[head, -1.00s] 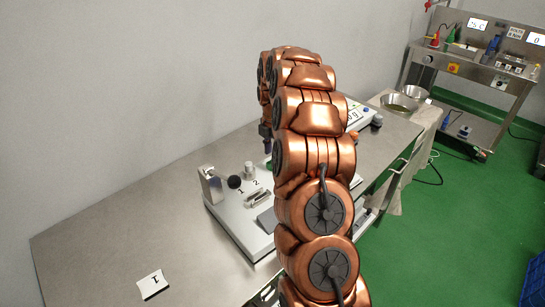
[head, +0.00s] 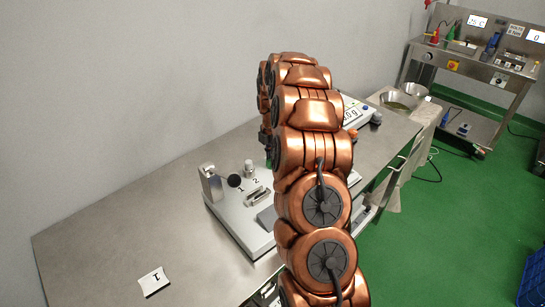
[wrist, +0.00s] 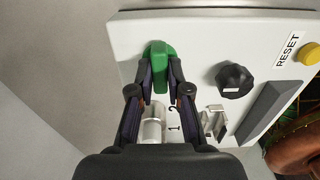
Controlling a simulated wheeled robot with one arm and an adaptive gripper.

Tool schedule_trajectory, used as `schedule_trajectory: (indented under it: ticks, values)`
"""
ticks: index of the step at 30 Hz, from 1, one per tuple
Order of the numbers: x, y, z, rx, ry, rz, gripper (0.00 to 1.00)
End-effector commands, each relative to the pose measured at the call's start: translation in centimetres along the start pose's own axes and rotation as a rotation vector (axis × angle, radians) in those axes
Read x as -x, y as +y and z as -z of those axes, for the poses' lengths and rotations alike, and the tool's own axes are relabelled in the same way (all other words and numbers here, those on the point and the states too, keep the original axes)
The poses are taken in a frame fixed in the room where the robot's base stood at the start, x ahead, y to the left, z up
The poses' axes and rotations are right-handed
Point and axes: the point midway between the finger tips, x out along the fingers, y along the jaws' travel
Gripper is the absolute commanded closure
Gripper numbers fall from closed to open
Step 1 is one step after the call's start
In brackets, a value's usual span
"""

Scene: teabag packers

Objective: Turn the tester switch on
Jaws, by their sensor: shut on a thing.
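The tester is a pale grey box (head: 232,222) on the steel table. It also fills much of the wrist view (wrist: 200,35). Its green switch (wrist: 158,55) stands up near the top of the wrist view. My gripper (wrist: 161,76) is closed around the switch, with a dark finger on each side of it. In the head view my copper arm hides most of the tester's right side, and only a little of the gripper shows at the arm's left edge.
Near the gripper are a black knob (wrist: 234,80), a silver cylinder (wrist: 152,125), a metal bracket (wrist: 215,121) and a yellow RESET button (wrist: 308,53). A paper marked 1 (head: 154,281) lies on the table (head: 110,235). Metal bowls (head: 398,101) and another bench stand right.

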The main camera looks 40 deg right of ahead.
Motion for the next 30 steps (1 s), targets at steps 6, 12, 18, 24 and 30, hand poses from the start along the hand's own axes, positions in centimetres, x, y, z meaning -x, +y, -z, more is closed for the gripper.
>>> schedule_trajectory:
  ticks: [6, 12, 18, 24, 30]
  values:
    - [-0.01, 0.0, 0.0, -0.002, 0.0, 0.0, 1.0]
    - [-0.14, 0.02, -0.02, -0.039, 0.0, -0.001, 1.0]
    - [-0.32, 0.09, -0.08, -0.147, -0.001, -0.004, 1.0]
    - [-0.41, 0.07, -0.09, -0.317, -0.001, -0.004, 1.0]
    - [-0.39, 0.04, -0.05, -0.507, -0.001, -0.003, 1.0]
